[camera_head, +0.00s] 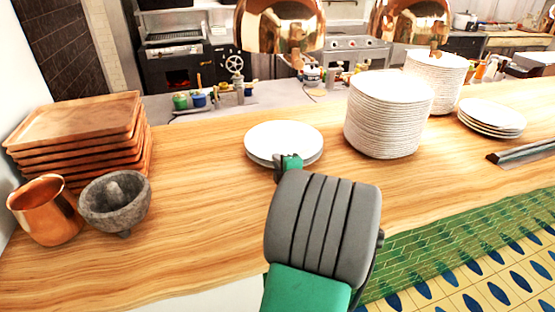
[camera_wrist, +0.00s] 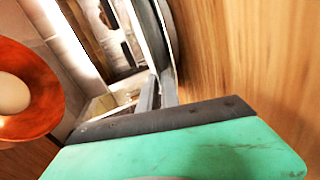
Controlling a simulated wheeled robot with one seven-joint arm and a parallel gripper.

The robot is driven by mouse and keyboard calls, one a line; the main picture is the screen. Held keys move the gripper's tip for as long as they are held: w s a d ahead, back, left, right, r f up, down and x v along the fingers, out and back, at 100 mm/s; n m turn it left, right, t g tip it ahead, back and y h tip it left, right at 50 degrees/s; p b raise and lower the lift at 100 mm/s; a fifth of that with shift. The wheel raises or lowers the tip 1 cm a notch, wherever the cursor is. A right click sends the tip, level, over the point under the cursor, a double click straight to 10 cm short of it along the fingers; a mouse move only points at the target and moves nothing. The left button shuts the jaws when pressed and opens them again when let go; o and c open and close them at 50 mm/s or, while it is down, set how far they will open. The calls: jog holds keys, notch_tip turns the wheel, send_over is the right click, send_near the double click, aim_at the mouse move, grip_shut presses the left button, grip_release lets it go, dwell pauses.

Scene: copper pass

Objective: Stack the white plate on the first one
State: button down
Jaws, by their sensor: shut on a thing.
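A white plate (camera_head: 283,138) is near the middle of the wooden counter in the head view, with the rim of a second white plate (camera_head: 312,160) showing just beneath it. I cannot tell whether the two plates touch. My gripper (camera_head: 282,163) is at the near edge of these plates and is shut on a plate rim, apparently the upper one. In the wrist view, my gripper's grey fingers (camera_wrist: 157,92) meet the plates, seen nearly edge-on (camera_wrist: 152,35). The exact grip is partly hidden by my wrist in the head view.
Tall plate stacks (camera_head: 388,115) (camera_head: 437,78) and a low plate stack (camera_head: 492,117) stand to the right. Copper lamps (camera_head: 280,25) hang above. The counter (camera_head: 195,200) left of my gripper is clear.

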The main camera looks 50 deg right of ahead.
jog(key=shift+r, duration=0.3)
jog(key=shift+f+b, duration=0.25)
jog(key=shift+b, duration=0.05)
jog(key=c, duration=1.9)
grip_release()
jog(key=shift+s+r+p, duration=0.15)
jog(key=shift+s+p, duration=0.05)
jog(key=shift+p, duration=0.1)
jog(key=b+v, duration=0.3)
jog(key=v, duration=0.8)
jog(key=shift+s+a, duration=0.3)
jog(key=shift+s, duration=0.05)
